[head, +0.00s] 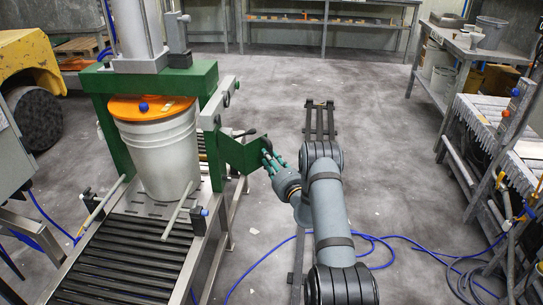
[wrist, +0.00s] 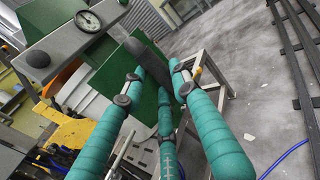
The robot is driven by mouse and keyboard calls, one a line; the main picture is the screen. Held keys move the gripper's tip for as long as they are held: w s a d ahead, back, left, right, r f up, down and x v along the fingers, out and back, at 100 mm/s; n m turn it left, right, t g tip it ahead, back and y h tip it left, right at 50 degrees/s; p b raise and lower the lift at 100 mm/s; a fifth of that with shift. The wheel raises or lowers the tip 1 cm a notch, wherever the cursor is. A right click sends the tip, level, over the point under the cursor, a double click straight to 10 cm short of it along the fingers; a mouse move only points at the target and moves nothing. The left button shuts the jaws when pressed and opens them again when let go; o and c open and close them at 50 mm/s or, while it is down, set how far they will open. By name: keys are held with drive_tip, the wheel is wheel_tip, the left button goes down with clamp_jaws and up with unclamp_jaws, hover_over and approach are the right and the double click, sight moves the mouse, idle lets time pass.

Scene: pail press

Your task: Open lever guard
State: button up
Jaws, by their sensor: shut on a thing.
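The green lever guard (head: 238,152) sticks out from the right side of the green press, at the left of the head view. It also shows in the wrist view as a green panel (wrist: 108,72) with a dark edge or bar between my fingers. My gripper (head: 268,158) has teal fingers and is at the guard's right end. In the wrist view, the fingertips of my gripper (wrist: 152,82) are closed around the guard's outer part. The exact contact is partly hidden by the fingers.
A white pail (head: 158,150) with an orange lid stands under the press on a roller conveyor (head: 130,250). A gauge (wrist: 88,20) is on the press. Blue hoses (head: 385,238) lie on the floor. A bench (head: 465,45) stands at right. The middle floor is mostly clear.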

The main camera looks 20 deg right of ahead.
drive_tip(key=shift+s+a, duration=1)
drive_tip(key=shift+a, duration=0.15)
drive_tip(key=shift+r, duration=0.1)
drive_tip(key=shift+s+a, duration=0.4)
drive_tip(key=shift+a, duration=0.4)
drive_tip(key=shift+s+a, duration=0.4)
drive_tip(key=shift+a, duration=0.35)
drive_tip(key=shift+s+a, duration=0.4)
drive_tip(key=shift+a, duration=0.4)
drive_tip(key=a+b, duration=0.1)
drive_tip(key=a, duration=0.1)
drive_tip(key=s+a, duration=0.1)
drive_tip(key=a, duration=0.2)
drive_tip(key=shift+s+b, duration=0.15)
drive_tip(key=shift+b, duration=0.2)
drive_tip(key=o, duration=1.2)
drive_tip(key=shift+d, duration=0.1)
drive_tip(key=shift+c, duration=0.2)
